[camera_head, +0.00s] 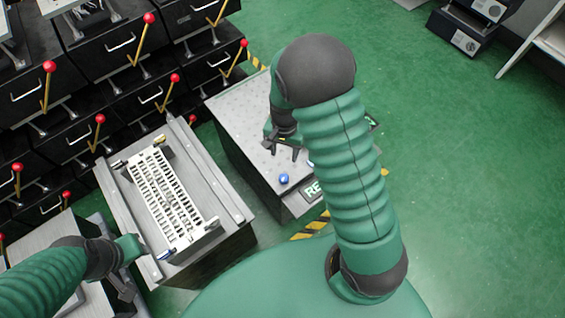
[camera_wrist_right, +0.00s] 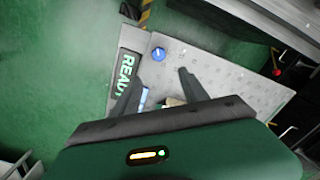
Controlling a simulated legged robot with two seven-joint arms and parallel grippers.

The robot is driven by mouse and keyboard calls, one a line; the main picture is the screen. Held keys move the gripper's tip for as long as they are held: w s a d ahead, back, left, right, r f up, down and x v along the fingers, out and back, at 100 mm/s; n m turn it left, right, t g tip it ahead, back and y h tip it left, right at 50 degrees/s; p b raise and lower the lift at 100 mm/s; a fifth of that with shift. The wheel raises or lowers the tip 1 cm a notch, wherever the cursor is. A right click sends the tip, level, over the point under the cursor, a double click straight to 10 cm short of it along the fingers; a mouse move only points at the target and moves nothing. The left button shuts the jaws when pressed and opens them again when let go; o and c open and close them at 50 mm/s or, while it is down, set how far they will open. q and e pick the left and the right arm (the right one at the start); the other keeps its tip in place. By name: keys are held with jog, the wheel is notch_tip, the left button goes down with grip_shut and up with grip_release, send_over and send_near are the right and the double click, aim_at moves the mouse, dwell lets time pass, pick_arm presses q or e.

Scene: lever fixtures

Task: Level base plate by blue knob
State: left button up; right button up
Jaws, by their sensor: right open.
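A small round blue knob (camera_head: 284,179) sits near the front edge of a pale dotted plate (camera_head: 236,108) on a dark box. In the right wrist view, the blue knob (camera_wrist_right: 158,54) lies beyond the fingertips, on the dotted plate (camera_wrist_right: 225,84). My right gripper (camera_head: 283,149) is open above the plate, a little behind the knob. Its spread fingers (camera_wrist_right: 160,76) also show in the wrist view, apart from the knob. My left gripper (camera_head: 123,286) is at the lower left, beside the neighbouring grey fixture; its jaw opening is unclear.
A white slotted rack (camera_head: 168,199) stands on the grey fixture (camera_head: 230,204) to the left, with a blue part (camera_head: 165,254) at its near end. Black drawers with red-topped levers (camera_head: 149,18) fill the upper left. Green floor (camera_head: 455,185) is open at the right.

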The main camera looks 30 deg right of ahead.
jog(key=f, duration=0.1)
jog(key=b, duration=0.4)
send_over(285, 177)
jog(key=a, duration=0.2)
notch_tip(285, 177, down, 10)
jog(key=shift+d+r, duration=0.15)
jog(key=f, duration=0.1)
jog(key=d+f, duration=0.1)
jog(key=f, duration=0.3)
jog(key=shift+d+f+b, duration=0.1)
jog(key=shift+d+b, duration=0.3)
jog(key=shift+a, duration=0.6)
jog(key=shift+r, duration=0.2)
jog(key=shift+c, duration=0.9)
jog(key=shift+d+f, duration=0.1)
jog(key=shift+d, duration=0.25)
grip_shut()
jog(key=shift+a, duration=0.1)
jog(key=shift+r+p, duration=0.25)
jog(key=shift+p, duration=0.4)
pick_arm(q)
jog(key=f, duration=0.2)
jog(key=s+f, duration=0.1)
jog(key=shift+a+f, duration=0.3)
pick_arm(e)
jog(key=shift+f+m, duration=0.25)
jog(key=shift+m, duration=0.05)
